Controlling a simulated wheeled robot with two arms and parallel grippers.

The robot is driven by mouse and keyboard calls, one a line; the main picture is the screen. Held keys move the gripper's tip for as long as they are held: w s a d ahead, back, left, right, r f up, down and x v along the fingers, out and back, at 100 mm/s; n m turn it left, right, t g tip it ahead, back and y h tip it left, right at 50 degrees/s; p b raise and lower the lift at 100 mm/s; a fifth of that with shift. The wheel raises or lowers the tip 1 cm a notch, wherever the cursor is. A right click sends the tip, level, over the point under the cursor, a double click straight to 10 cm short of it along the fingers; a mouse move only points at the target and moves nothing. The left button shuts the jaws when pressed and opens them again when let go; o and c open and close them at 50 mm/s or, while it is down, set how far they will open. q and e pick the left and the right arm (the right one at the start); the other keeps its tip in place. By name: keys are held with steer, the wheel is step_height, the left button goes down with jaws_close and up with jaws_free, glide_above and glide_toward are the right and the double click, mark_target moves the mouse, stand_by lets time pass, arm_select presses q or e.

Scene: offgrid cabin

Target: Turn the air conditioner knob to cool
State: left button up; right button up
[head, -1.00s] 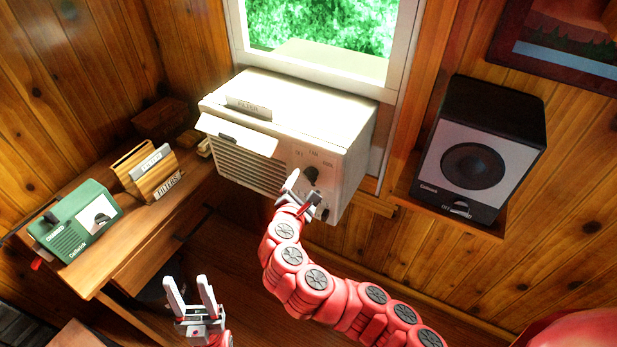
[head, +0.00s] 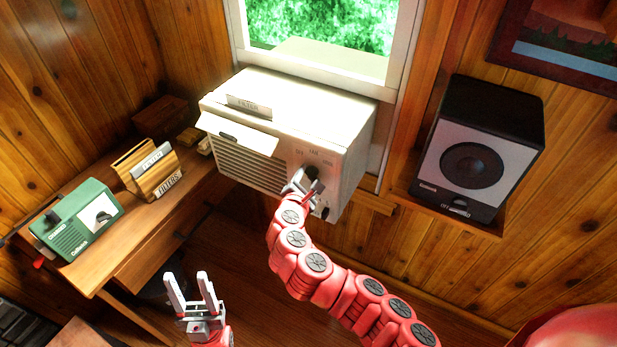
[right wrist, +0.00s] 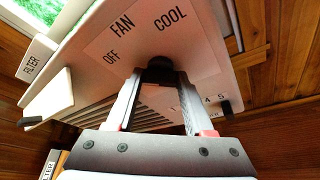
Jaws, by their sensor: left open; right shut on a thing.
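The white air conditioner (head: 290,110) sits in the window, its front facing me. Its dark upper knob (head: 311,172) has OFF, FAN and COOL printed around it. In the right wrist view this knob (right wrist: 160,70) is between the tips of my right gripper (right wrist: 159,78), which is shut on it. The head view also shows my right gripper (head: 305,180) at the knob. Which label the knob points to cannot be told. My left gripper (head: 192,285) is open and empty, low in the head view, away from the air conditioner.
A second dark knob (head: 325,212) with numbers is lower on the same panel. A filter flap (head: 237,132) sticks out at the front left. A desk (head: 135,235) with a green radio (head: 75,225) and wooden filter box (head: 147,172) is left. A black speaker (head: 475,160) stands on the right shelf.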

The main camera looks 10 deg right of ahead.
jaws_close()
steer(key=shift+f+b, duration=0.2)
steer(key=shift+b, duration=0.45)
steer(key=m+t+b, duration=0.2)
steer(key=m+b, duration=0.4)
steer(key=b, duration=0.6)
steer(key=f+m+t+h+b, duration=0.1)
steer(key=m+b, duration=0.5)
steer(key=b, duration=0.6)
steer(key=m+t+h+b, duration=0.1)
steer(key=m+t+b, duration=0.2)
steer(key=b, duration=0.9)
steer(key=shift+f+m+b, duration=0.15)
steer(key=shift+m+b, duration=0.15)
steer(key=shift+m, duration=1.2)
steer(key=shift+r+m+b, duration=0.25)
steer(key=shift+m+b, duration=0.45)
steer(key=shift+b, duration=0.1)
steer(key=o, duration=0.9)
jaws_free()
steer(key=shift+r, duration=0.1)
